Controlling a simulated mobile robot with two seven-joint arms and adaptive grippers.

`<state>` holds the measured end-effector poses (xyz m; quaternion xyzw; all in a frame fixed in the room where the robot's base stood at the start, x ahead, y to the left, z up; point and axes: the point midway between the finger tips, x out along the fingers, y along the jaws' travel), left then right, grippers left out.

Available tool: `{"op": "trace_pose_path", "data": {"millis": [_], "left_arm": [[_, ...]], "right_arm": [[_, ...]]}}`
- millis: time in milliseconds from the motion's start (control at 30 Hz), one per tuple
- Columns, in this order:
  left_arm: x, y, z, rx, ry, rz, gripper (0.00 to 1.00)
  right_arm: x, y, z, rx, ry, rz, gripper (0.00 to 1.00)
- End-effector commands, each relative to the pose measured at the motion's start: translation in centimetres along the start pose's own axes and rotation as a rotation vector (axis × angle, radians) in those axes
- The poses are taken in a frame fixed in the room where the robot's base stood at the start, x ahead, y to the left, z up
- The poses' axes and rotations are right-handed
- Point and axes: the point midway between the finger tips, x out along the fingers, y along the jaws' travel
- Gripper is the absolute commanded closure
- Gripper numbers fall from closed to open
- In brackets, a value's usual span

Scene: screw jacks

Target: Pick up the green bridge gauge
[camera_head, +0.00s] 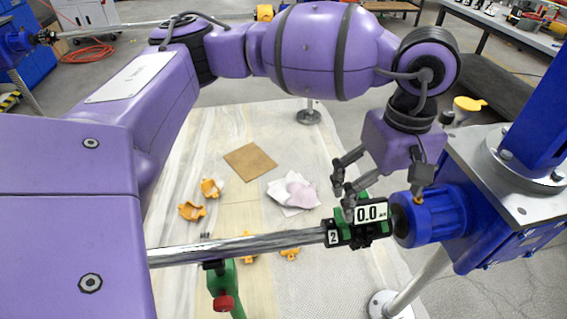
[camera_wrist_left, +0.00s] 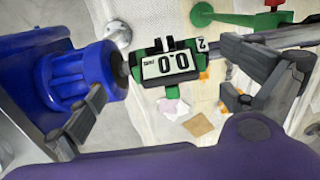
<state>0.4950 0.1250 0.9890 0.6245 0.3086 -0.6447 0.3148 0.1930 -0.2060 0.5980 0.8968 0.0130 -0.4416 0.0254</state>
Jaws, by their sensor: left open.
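The green bridge gauge (camera_head: 358,239) has a white display reading 0.0 and a small tag with a 2. It sits on the shiny metal bar (camera_head: 240,247), close to the blue cylinder (camera_head: 436,215) at the bar's right end. In the left wrist view the gauge (camera_wrist_left: 170,64) shows between my finger tips, seemingly beyond them. My left gripper (camera_head: 383,190) is open and empty, just above the gauge; its fingers also show wide apart in the wrist view (camera_wrist_left: 165,98). The fingers overlap part of the gauge in the head view. My right gripper is not in view.
A green stand with a red knob (camera_head: 224,302) is under the bar at centre. Orange parts (camera_head: 192,210), a brown board (camera_head: 250,161) and a pale cloth (camera_head: 297,192) lie on the floor sheet. A blue column (camera_head: 541,100) rises at the right.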

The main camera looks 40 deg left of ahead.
Motion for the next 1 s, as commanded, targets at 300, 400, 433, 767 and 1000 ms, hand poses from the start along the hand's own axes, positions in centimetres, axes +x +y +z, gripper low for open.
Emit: {"op": "trace_pose_path", "data": {"millis": [300,400,433,767,1000], "left_arm": [[2.6,-0.2,-1.0,0.005,0.031,-0.002,0.0],[4.0,-0.6,-1.3,0.004,0.03,-0.004,0.0],[4.5,-0.7,-1.3,0.003,0.029,-0.006,0.0],[7.5,-0.7,-1.5,0.002,0.027,-0.003,0.0],[7.5,-0.7,-1.5,0.003,0.027,-0.003,0.12]], "right_arm": [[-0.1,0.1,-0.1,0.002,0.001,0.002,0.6],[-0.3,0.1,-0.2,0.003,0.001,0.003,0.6],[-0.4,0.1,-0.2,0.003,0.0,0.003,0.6],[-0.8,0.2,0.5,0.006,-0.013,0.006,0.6],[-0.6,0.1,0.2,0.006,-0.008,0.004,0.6]]}}
